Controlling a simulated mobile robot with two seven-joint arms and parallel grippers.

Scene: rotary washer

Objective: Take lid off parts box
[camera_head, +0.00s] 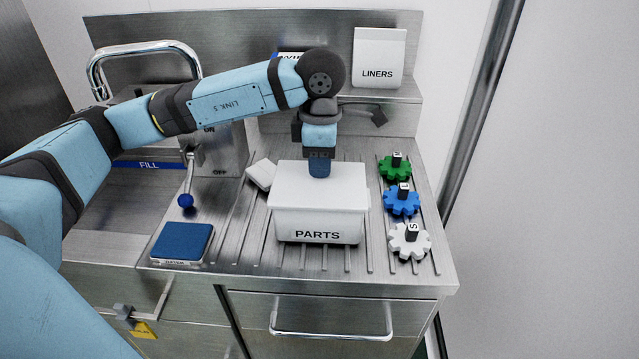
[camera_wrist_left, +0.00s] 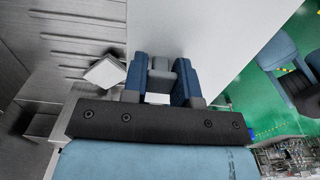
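The white parts box (camera_head: 318,225), labelled PARTS, stands on the steel worktop with its white lid (camera_head: 290,190) seated on top. My left gripper (camera_head: 319,168) points straight down at the middle of the lid, its dark blue fingertips at the lid's top. In the left wrist view, the two blue fingers (camera_wrist_left: 161,80) flank a small grey handle (camera_wrist_left: 160,65) with no visible gap, over the white lid (camera_wrist_left: 195,30). The handle is hidden behind the fingers in the head view. My right gripper is in neither view.
Green (camera_head: 394,168), blue (camera_head: 402,200) and white (camera_head: 409,241) gears stand right of the box. A small white block (camera_head: 261,174) lies close at its left. A blue pad (camera_head: 182,241) and a blue-knobbed lever (camera_head: 186,200) are farther left. A LINERS box (camera_head: 379,57) stands behind on a ledge.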

